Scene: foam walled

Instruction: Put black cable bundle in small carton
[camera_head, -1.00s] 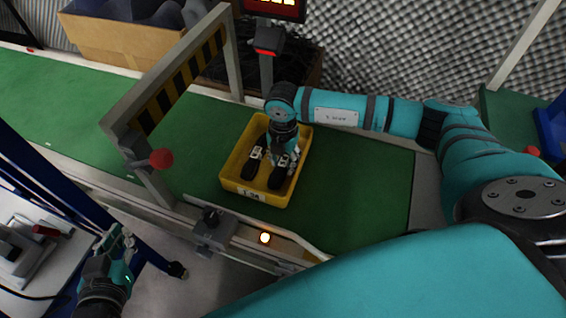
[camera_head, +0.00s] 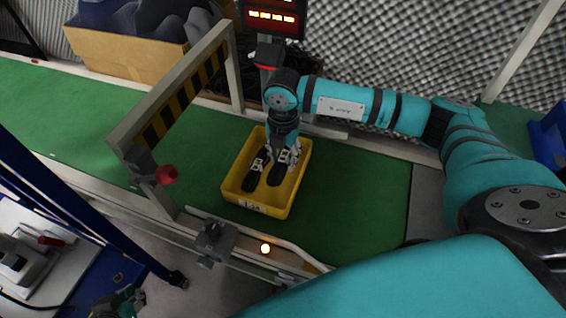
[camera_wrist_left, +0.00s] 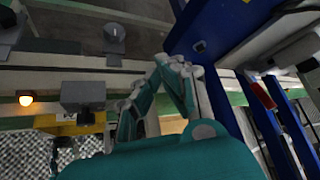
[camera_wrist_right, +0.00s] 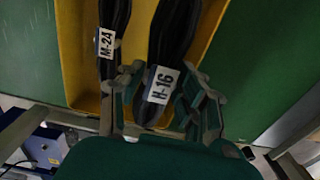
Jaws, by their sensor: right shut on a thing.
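Two black cable bundles lie side by side in a yellow bin (camera_head: 228,187) on the green belt. One bundle (camera_head: 257,178) has a tag reading M-24 in the right wrist view (camera_wrist_right: 114,16). The other bundle (camera_head: 277,176) has a tag reading H-16 in the right wrist view (camera_wrist_right: 170,45). My right gripper (camera_wrist_right: 162,90) reaches down into the bin and is shut on the H-16 bundle. My left gripper (camera_head: 128,300) is low at the left, away from the bin; its fingertips look close together and empty in the left wrist view (camera_wrist_left: 175,65). I cannot pick out a small carton for certain.
A large cardboard box (camera_head: 125,52) with dark contents stands behind the belt. A gate with a striped bar (camera_head: 180,95) crosses the belt left of the bin. A scanner post (camera_head: 268,60) stands behind the bin. Green belt (camera_head: 350,195) is free right of the bin.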

